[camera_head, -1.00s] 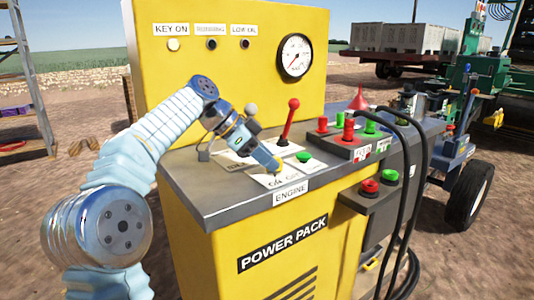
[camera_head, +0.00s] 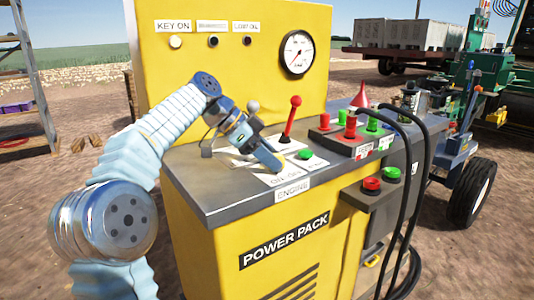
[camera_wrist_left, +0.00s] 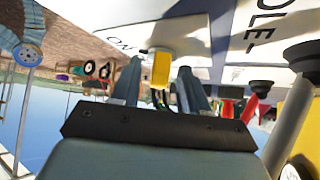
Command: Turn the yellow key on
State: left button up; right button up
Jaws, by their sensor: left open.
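The yellow key (camera_wrist_left: 161,70) shows in the left wrist view on the white label plate, beside the printed word "ON". My left gripper (camera_wrist_left: 158,80) is open, with one finger on each side of the key in that view; I cannot tell whether either finger touches it. In the head view my left gripper (camera_head: 273,162) points down at the engine panel (camera_head: 290,172) on the power pack, and it hides most of the key. The "KEY ON" lamp (camera_head: 176,41) on the yellow back panel looks pale. My right gripper is not in view.
A red-knobbed lever (camera_head: 291,118) and a green button (camera_head: 305,154) stand close to my left gripper. Red and green buttons sit on a raised box (camera_head: 341,140) to the right. Black hoses (camera_head: 425,160) hang at the right side. A gauge (camera_head: 297,54) is on the back panel.

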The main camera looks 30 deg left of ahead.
pick_arm(q)
jog(key=p+v, duration=0.4)
jog(key=v, duration=0.9)
jog(key=shift+a+r, duration=0.2)
jog(key=shift+r, duration=0.05)
jog(key=shift+s, duration=0.15)
